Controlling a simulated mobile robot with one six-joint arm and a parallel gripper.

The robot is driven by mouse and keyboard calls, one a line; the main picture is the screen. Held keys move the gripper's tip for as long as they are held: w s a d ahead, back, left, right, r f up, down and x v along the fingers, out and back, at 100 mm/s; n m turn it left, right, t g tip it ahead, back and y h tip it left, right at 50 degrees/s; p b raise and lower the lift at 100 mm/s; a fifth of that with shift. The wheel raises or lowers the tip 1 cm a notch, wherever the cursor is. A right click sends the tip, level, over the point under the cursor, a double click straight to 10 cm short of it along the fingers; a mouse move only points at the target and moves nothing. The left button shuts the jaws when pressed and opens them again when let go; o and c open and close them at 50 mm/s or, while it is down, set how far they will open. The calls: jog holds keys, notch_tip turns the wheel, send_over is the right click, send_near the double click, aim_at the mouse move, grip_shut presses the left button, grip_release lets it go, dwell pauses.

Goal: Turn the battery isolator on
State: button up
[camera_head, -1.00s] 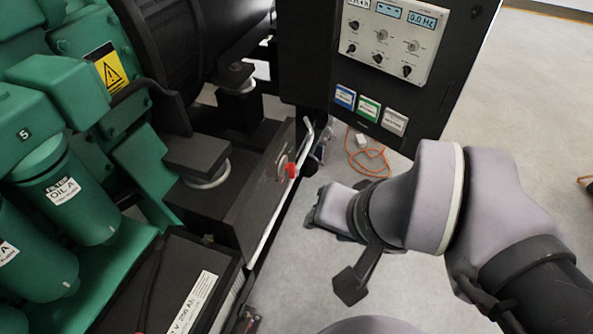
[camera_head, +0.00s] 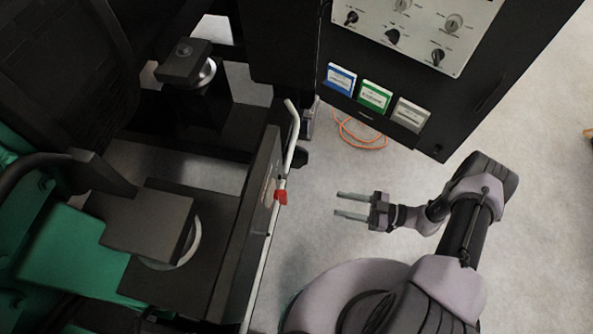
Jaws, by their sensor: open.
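The battery isolator shows as a small red handle (camera_head: 281,197) on the side of the black base frame, left of the picture's middle. A round plate behind it is partly seen edge-on. I cannot tell which position the handle is in. My gripper (camera_head: 338,204) is right of the red handle and apart from it. Its two grey fingers are open, empty and point left towards the handle.
A white bent rail (camera_head: 291,135) runs along the frame near the red handle. An orange cable (camera_head: 358,137) lies on the floor. Clear floor surrounds my gripper.

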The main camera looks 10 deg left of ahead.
aim_at(287, 195)
jog(key=a, duration=0.5)
jog(key=a+b, duration=0.1)
jog(key=a, duration=1.1)
jog(key=shift+w+a+b, duration=0.1)
jog(key=shift+w+b, duration=0.25)
jog(key=shift+b, duration=0.05)
grip_shut()
